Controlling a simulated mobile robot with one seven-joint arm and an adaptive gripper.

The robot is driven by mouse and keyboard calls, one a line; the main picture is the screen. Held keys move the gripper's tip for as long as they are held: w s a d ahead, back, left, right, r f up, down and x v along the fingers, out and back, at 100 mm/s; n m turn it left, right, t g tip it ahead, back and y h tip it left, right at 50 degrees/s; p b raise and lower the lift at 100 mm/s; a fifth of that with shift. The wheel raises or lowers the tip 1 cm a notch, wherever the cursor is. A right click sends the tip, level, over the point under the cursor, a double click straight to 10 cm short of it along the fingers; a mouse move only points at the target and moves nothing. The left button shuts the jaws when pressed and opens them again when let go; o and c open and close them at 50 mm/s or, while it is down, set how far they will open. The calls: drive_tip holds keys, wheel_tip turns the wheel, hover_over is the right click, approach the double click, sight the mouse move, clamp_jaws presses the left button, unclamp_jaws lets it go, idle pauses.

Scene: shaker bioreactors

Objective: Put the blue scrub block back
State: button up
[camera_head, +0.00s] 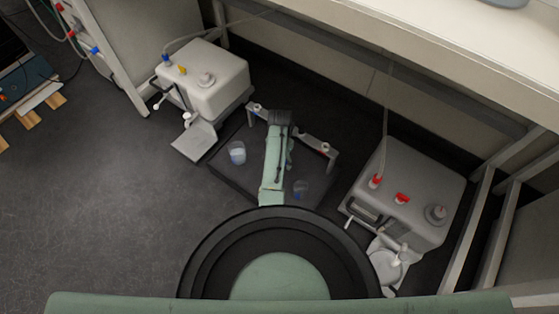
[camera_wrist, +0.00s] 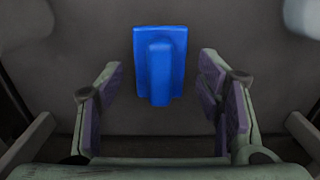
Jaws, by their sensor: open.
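The blue scrub block (camera_wrist: 160,62) shows in the upper middle of the wrist view. It has a flat plate with a narrower raised ridge facing me, and it stands out against a dark grey surface. My gripper (camera_wrist: 162,95) is open and empty, with a purple-padded finger on each side of the picture. The block lies ahead of the gap between the fingers, and neither finger appears to touch it. How far ahead it is, I cannot tell. In the head view my green arm reaches away from me, and the block cannot be made out there.
In the head view a white canister (camera_head: 215,80) stands at the upper left and a grey-white one (camera_head: 425,195) at the right. A pale bench (camera_head: 450,50) overhangs the upper right. Open floor lies left.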

wheel_tip(320, 180, up, 11)
drive_tip(key=p, duration=0.2)
drive_tip(key=shift+f, duration=0.15)
